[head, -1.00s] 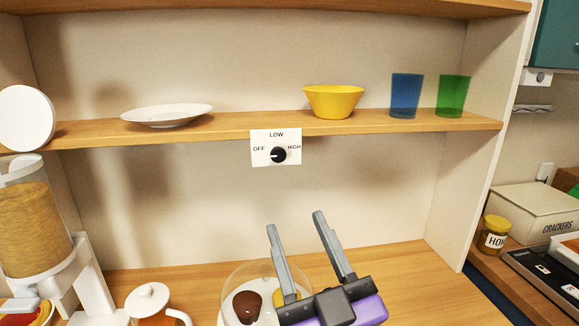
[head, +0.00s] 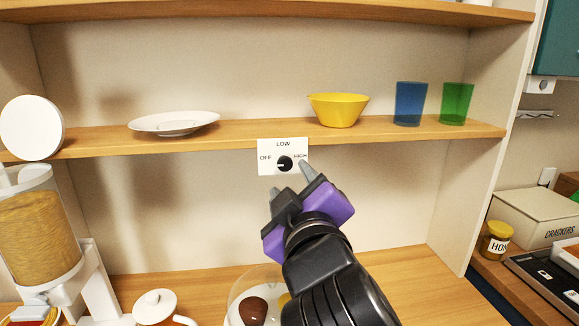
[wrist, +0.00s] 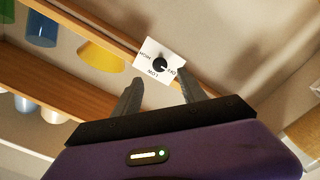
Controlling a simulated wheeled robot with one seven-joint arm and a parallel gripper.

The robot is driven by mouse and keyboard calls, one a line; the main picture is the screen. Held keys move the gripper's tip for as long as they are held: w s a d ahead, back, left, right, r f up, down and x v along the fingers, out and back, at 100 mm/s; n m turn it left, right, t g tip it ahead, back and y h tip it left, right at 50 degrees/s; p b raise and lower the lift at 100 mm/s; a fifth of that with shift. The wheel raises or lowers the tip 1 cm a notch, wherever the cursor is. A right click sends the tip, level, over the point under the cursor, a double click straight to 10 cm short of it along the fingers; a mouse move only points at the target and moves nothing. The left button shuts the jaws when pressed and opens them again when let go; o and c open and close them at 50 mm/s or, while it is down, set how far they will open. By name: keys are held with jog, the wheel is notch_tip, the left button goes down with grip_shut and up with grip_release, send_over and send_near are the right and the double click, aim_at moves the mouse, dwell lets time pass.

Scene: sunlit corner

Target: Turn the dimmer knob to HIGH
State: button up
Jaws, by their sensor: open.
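The dimmer knob (head: 285,163) is a round black dial on a white plate (head: 265,168) at the front edge of the middle shelf. The plate reads OFF at left, LOW on top and HIGH at right. The knob's white mark points left, to OFF. My gripper (head: 289,181) is open and empty just below the plate, its right finger overlapping the plate's lower right in the head view. In the wrist view, the knob (wrist: 160,65) shows beyond and between the two fingertips (wrist: 160,80). The fingers do not appear to be around it.
The shelf (head: 90,138) above carries a white plate (head: 174,123), a yellow bowl (head: 338,110), a blue cup (head: 410,104) and a green cup (head: 456,104). Below stand a cereal dispenser (head: 40,225), a teapot (head: 155,305) and a glass dome (head: 245,285). Space beneath the knob is clear.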

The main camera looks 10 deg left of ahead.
aim_at(285, 164)
jog(key=p+x, duration=0.1)
jog(key=x, duration=0.6)
jog(key=shift+w+a+p, duration=0.1)
jog(key=shift+w+p, duration=0.2)
jog(key=shift+p, duration=0.05)
grip_shut()
